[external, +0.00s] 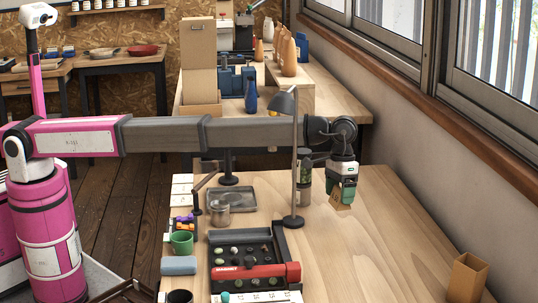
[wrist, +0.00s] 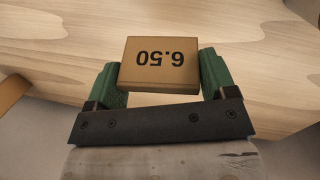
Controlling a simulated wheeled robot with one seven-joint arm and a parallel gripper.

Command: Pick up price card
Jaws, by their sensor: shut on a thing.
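The price card (wrist: 160,65) is a small brown block marked "6.50", upside down in the wrist view. It sits between the two green fingers of my gripper (wrist: 160,80), which is shut on it. In the external view my gripper (external: 343,187) points down over the right part of the wooden table, with the brown card (external: 342,201) showing at its fingertips. The wrist view shows wood grain behind the card; I cannot tell how high the card is above the table.
A desk lamp (external: 295,150) stands left of my gripper, beside a dark cylinder (external: 304,172). A black tray (external: 240,240) with small items and a red bar (external: 250,271) lies at front left. A brown box (external: 467,278) stands at the right edge. The middle right tabletop (external: 390,235) is clear.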

